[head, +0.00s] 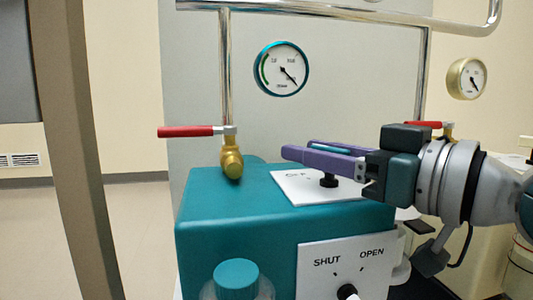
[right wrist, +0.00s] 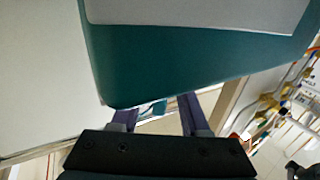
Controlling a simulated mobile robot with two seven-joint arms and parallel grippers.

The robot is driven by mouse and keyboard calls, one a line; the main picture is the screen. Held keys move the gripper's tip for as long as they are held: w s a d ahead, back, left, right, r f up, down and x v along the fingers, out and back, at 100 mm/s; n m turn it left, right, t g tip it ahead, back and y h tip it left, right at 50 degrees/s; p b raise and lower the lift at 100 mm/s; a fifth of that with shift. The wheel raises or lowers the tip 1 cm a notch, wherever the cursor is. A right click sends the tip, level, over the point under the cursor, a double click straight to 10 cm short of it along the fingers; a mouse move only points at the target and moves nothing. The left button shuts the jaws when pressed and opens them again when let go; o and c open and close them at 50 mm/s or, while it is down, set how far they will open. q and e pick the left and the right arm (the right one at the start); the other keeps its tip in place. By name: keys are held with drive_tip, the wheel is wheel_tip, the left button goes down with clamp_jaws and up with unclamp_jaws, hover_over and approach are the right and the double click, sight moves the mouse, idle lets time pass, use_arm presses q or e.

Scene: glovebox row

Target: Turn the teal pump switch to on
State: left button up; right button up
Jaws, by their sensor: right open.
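The teal pump box (head: 230,205) stands in the middle of the head view. A white plate (head: 305,190) lies on its top, with a partly legible label and a small black knob (head: 328,181), which seems to be the pump switch. My right gripper (head: 300,148) comes in from the right, with purple fingers above this plate and pointing left. It is open, and nothing shows held in it. In the right wrist view the fingers (right wrist: 158,112) are apart beside a teal body (right wrist: 190,65). The knob's setting is hard to tell. My left gripper is not in view.
A front plate (head: 345,262) reads SHUT and OPEN, with another knob below. A brass valve with a red lever (head: 185,131) stands at the box's back left. A teal-rimmed gauge (head: 281,68) and a brass gauge (head: 467,78) are behind. A teal cap (head: 236,275) is at front left.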

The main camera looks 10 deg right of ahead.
drive_tip(key=shift+w+a, duration=0.35)
drive_tip(key=shift+w, duration=0.15)
clamp_jaws()
idle(0.3)
